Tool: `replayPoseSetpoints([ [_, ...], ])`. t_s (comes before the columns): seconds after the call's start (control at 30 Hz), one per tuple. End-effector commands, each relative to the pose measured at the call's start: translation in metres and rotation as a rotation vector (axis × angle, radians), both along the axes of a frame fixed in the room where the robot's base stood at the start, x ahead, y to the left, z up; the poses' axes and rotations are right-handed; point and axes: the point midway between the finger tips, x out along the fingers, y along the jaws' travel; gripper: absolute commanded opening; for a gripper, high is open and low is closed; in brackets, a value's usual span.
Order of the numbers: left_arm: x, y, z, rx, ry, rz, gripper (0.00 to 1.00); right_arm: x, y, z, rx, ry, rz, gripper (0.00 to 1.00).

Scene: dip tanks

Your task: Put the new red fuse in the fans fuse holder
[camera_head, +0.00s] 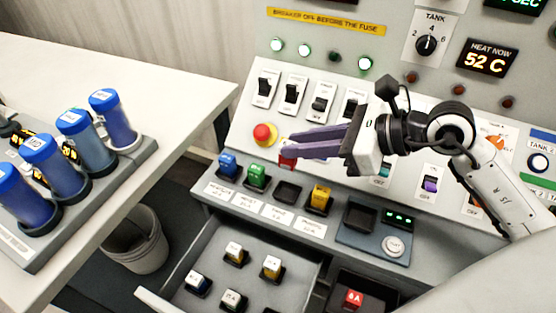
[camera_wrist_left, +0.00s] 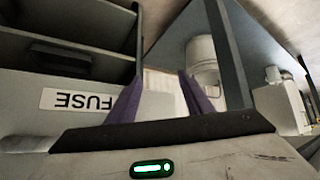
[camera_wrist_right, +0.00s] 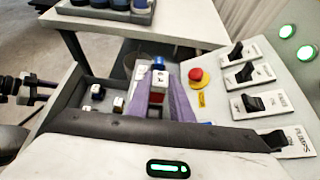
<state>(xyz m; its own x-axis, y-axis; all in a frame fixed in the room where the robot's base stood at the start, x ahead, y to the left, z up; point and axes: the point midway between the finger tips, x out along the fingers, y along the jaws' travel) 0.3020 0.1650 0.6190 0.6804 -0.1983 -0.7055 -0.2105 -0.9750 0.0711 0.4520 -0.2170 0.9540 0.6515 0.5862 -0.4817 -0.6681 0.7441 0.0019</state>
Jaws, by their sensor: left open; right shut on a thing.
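My right gripper (camera_head: 288,158) is shut on a red fuse (camera_head: 286,164), which shows only partly below its fingertips. It hangs above the row of fuse holders, over the empty third holder (camera_head: 287,192), and looks apart from it. The holder labels are too small to read surely. Blue (camera_head: 228,163), green (camera_head: 256,176) and yellow (camera_head: 320,199) fuses stand in the other holders. In the right wrist view the right fingers (camera_wrist_right: 158,102) close around the red piece. My left gripper (camera_wrist_left: 160,92) is open and empty in the left wrist view, and out of the head view.
An open drawer (camera_head: 180,272) holds several white-topped fuses. Another red fuse (camera_head: 352,299) lies in a dark bin. A tester (camera_head: 374,228) with a square recess sits right of the holders. A red stop button (camera_head: 264,134) and switches stand behind. Blue-capped cylinders (camera_head: 118,118) stand at left.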

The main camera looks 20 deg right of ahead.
Motion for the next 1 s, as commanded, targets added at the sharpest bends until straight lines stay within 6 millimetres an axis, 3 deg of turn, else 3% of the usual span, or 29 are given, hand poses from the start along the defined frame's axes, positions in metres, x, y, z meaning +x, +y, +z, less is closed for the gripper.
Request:
replayPoseSetpoints([
  [0.2, 0.002, 0.001, -0.003, 0.001, 0.0, 0.003, 0.46, 0.0, 0.0, -0.037, 0.004, 0.005, -0.006, 0.0],
  [0.37, -0.001, -0.001, -0.005, 0.0, 0.008, 0.001, 0.46, 0.0, 0.0, -0.052, 0.002, 0.003, -0.005, 0.0],
  [0.6, -0.003, -0.004, -0.008, -0.003, 0.013, -0.005, 0.46, 0.0, 0.0, -0.09, 0.003, 0.003, -0.006, 0.0],
  [1.0, -0.002, -0.005, -0.007, -0.005, 0.01, -0.006, 0.46, 0.0, 0.0, -0.099, 0.0, 0.0, -0.004, 0.0],
])
